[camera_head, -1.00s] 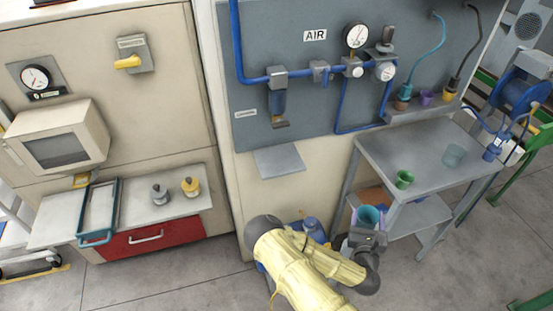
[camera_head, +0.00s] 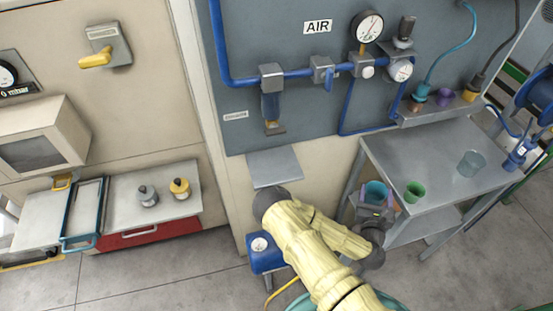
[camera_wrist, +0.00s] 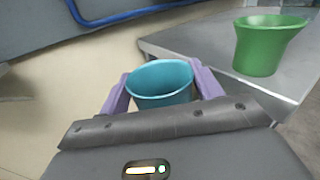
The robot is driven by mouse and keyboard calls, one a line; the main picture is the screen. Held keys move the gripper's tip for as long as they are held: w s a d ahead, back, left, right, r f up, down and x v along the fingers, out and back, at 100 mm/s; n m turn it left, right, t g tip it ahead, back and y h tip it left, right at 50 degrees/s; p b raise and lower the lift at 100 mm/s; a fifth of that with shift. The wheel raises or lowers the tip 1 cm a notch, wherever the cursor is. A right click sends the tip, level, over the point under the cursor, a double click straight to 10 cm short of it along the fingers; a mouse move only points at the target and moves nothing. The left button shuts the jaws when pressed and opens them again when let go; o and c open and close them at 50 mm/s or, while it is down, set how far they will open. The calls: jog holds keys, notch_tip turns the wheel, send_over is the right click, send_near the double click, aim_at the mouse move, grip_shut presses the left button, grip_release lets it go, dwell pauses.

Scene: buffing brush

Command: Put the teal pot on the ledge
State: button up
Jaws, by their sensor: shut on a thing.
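The teal pot (camera_head: 376,193) is held upright between the purple fingers of my gripper (camera_head: 376,205), just left of the grey table. In the wrist view, the teal pot (camera_wrist: 160,84) has its open rim up, with a finger of my gripper (camera_wrist: 161,92) on each side. Its lower part is hidden behind the gripper body. A flat grey wall plate (camera_head: 274,166) juts out further left and is bare; I cannot tell which one the task means.
A green cup (camera_head: 414,191) stands on the grey table (camera_head: 400,160) close to the pot; a translucent cup (camera_head: 471,163) stands further right. Blue pipes and gauges (camera_head: 369,26) project from the panel. A blue device with a dial (camera_head: 266,252) is below my arm.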

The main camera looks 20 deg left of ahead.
jog(key=shift+s+a+r, duration=0.1)
jog(key=shift+s+a, duration=0.05)
jog(key=shift+s, duration=0.3)
jog(key=shift+a+r, duration=0.15)
jog(key=shift+a, duration=0.1)
jog(key=s+a+r+h, duration=0.1)
jog(key=s+a+r, duration=0.3)
jog(key=a+r, duration=0.8)
jog(key=s+a+r, duration=0.5)
jog(key=s+a, duration=0.6)
jog(key=shift+s+r+m+b, duration=0.15)
jog(key=shift+s+m+b, duration=0.2)
jog(key=shift+s+m, duration=0.05)
